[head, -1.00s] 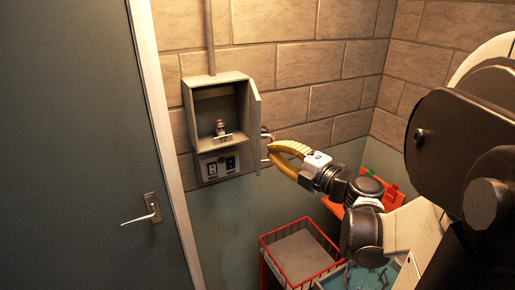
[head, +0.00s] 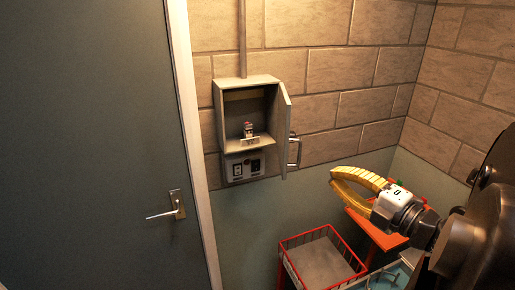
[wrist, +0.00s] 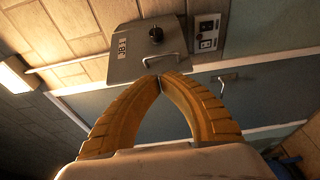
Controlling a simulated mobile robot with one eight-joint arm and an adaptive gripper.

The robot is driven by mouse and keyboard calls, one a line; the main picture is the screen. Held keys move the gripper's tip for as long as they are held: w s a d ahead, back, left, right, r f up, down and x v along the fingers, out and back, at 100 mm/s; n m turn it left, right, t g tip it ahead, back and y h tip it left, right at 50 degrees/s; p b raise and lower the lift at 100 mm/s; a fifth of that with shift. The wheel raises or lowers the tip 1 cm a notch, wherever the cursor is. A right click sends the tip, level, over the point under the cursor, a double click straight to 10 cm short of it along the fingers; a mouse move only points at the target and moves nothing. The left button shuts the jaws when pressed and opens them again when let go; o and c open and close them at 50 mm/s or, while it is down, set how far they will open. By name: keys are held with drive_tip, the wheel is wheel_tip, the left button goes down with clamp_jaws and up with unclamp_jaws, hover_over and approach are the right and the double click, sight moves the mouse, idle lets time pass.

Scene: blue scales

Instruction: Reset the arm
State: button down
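My gripper (head: 334,179) has yellow fingers and stands in the air to the right of and below the wall box, clear of it. The fingertips meet in the wrist view (wrist: 160,79), with nothing seen between them. The grey wall box (head: 220,118) hangs open, its door (head: 285,130) swung out to the right. The door's handle (head: 296,150) is apart from my gripper. In the wrist view the handle (wrist: 165,60) lies just beyond the fingertips. A small red-and-white switch piece (head: 248,130) sits inside the box.
A switch panel (head: 246,166) is below the box. A closed grey-blue door (head: 90,130) with a lever handle (head: 174,206) is at left. A red wire basket cart (head: 318,232) stands low in the middle. An orange piece (head: 378,234) is under my gripper.

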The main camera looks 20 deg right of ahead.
drive_tip(key=w+d+r+m+t+h+b, duration=0.2)
drive_tip(key=w+r+m+t+h+b, duration=0.15)
drive_tip(key=w+r+m+h, duration=0.45)
drive_tip(key=s+a+f+m+g+b, duration=0.1)
drive_tip(key=a+f+m+g+b, duration=0.25)
drive_tip(key=f+m, duration=0.45)
drive_tip(key=s+a+f+m+g+b, duration=0.1)
drive_tip(key=a+f+m+g+b, duration=0.3)
drive_tip(key=f, duration=0.8)
drive_tip(key=s+a+f+g+y, duration=0.2)
drive_tip(key=s+a+f+g, duration=0.1)
drive_tip(key=a, duration=0.4)
drive_tip(key=s+a+f+g+y+b, duration=0.1)
drive_tip(key=s+a+f+g+y, duration=0.1)
drive_tip(key=s+a+f, duration=0.3)
drive_tip(key=a+f+g, duration=0.1)
drive_tip(key=a+f, duration=0.1)
drive_tip(key=a, duration=0.1)
drive_tip(key=shift+s+f+g+y, duration=0.25)
drive_tip(key=shift+s+g+y, duration=0.05)
drive_tip(key=shift+s, duration=0.05)
